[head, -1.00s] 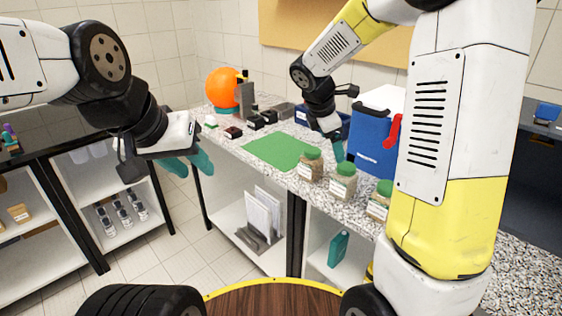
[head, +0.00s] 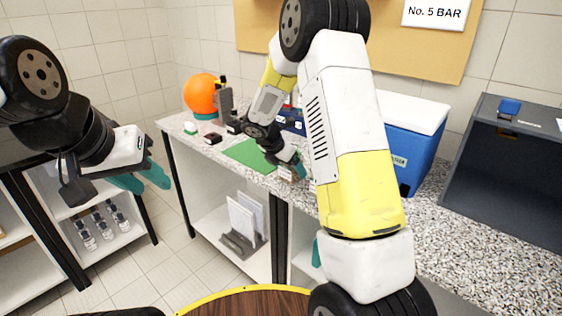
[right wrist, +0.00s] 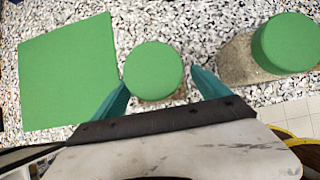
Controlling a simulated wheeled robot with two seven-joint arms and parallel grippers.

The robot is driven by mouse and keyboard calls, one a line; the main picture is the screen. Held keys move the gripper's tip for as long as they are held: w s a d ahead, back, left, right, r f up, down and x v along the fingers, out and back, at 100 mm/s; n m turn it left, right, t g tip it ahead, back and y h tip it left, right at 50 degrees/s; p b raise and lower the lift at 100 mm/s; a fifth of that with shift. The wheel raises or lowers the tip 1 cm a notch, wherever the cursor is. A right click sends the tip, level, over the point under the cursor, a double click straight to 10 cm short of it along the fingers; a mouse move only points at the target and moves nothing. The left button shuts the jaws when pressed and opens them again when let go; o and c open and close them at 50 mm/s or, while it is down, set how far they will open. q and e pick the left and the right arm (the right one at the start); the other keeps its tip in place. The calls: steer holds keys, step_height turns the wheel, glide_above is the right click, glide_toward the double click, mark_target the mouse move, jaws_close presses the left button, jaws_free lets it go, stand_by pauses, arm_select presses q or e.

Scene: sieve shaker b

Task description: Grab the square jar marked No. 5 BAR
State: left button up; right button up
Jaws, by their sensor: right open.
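Jars with green lids stand on the speckled counter. In the right wrist view, one round green lid (right wrist: 153,68) lies between the fingertips of my right gripper (right wrist: 160,88), which is open around or just above it. Another green-lidded jar (right wrist: 287,42) with a tan, grainy body stands to the right, apart from the fingers. In the head view, my right gripper (head: 297,165) is low at the jars, and my arm hides most of them. A jar label (head: 286,173) shows there, too small to read. My left gripper (head: 143,180) is open and empty, away from the counter.
A sign reading No. 5 BAR (head: 434,13) hangs on the corkboard. A green mat (head: 249,155) lies left of the jars. A blue cooler (head: 412,150) with a white lid stands behind my right arm. An orange ball (head: 201,93) sits at the counter's far end.

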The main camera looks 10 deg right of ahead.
steer(key=shift+f, duration=0.1)
steer(key=c, duration=1.8)
jaws_close()
